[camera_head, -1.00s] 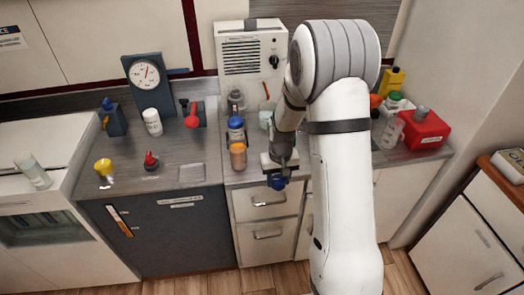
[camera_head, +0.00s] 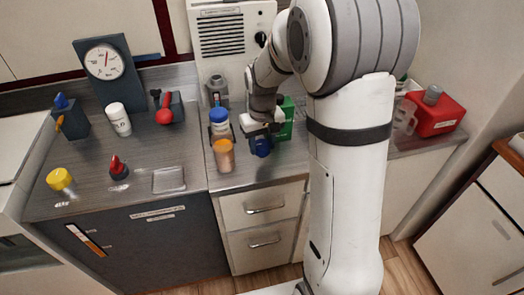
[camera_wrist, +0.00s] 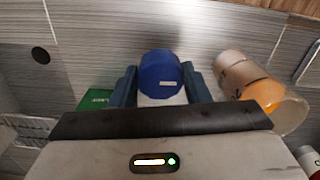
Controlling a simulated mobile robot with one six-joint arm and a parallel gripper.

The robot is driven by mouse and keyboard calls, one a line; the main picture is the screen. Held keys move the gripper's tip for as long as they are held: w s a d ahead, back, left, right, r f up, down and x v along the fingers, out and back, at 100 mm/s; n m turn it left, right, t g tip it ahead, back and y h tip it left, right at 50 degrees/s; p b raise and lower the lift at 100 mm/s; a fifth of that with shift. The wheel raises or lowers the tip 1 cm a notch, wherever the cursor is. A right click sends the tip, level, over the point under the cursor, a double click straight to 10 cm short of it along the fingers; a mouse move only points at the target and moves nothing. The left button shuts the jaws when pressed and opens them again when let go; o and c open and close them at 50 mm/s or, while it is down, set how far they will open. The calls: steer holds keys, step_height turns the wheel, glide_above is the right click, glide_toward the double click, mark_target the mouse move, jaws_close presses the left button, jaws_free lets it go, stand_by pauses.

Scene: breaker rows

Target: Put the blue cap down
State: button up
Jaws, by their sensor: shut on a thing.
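The blue cap (camera_head: 261,147) is held by my gripper (camera_head: 260,136) at the counter's right part. In the wrist view the blue cap (camera_wrist: 160,76) sits between the two fingers of my gripper (camera_wrist: 159,88), which are shut on it. A small white label shows on its side. In the head view the cap appears low over the grey counter (camera_head: 240,178), just right of an orange-capped jar (camera_head: 224,156). Whether it touches the counter I cannot tell.
A blue-topped bottle (camera_head: 219,122) stands behind the orange-capped jar. A green box (camera_head: 285,120) is right behind my gripper. A red container (camera_head: 437,115) stands further right. Yellow and red knobs and a dial gauge (camera_head: 105,60) are on the left. Bare counter lies in front of the cap.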

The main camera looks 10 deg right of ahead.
mark_target(263, 153)
steer(key=shift+f, duration=1.9)
steer(key=o, duration=0.9)
steer(key=shift+r, duration=0.1)
step_height(263, 153, up, 12)
steer(key=shift+s+f, duration=0.1)
steer(key=s+t, duration=0.1)
steer(key=s, duration=0.6)
steer(key=s+r+m, duration=0.1)
steer(key=s, duration=0.5)
steer(key=s+m+t, duration=0.1)
steer(key=s, duration=0.6)
steer(key=shift+s+d+r+t, duration=0.15)
steer(key=shift+s+d+t, duration=0.15)
steer(key=shift+s, duration=0.05)
